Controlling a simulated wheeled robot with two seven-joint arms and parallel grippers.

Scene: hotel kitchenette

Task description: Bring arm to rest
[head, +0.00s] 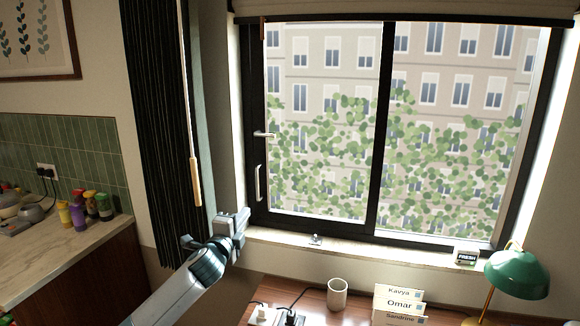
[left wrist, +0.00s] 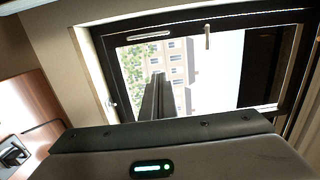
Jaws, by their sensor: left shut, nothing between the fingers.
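My left gripper (head: 238,222) is raised in front of the lower left corner of the window (head: 322,130), just above the sill. It is shut and holds nothing. In the left wrist view the closed fingers (left wrist: 156,98) point toward the window glass and frame. My left arm reaches in from the bottom of the head view. My right gripper is in neither view.
A desk (head: 340,312) below the window holds a white mug (head: 337,294), name cards (head: 398,304), a green lamp (head: 517,274) and a power socket with plugs (head: 290,318). A dark curtain (head: 165,130) hangs left of the gripper. A counter (head: 60,255) with bottles stands at left.

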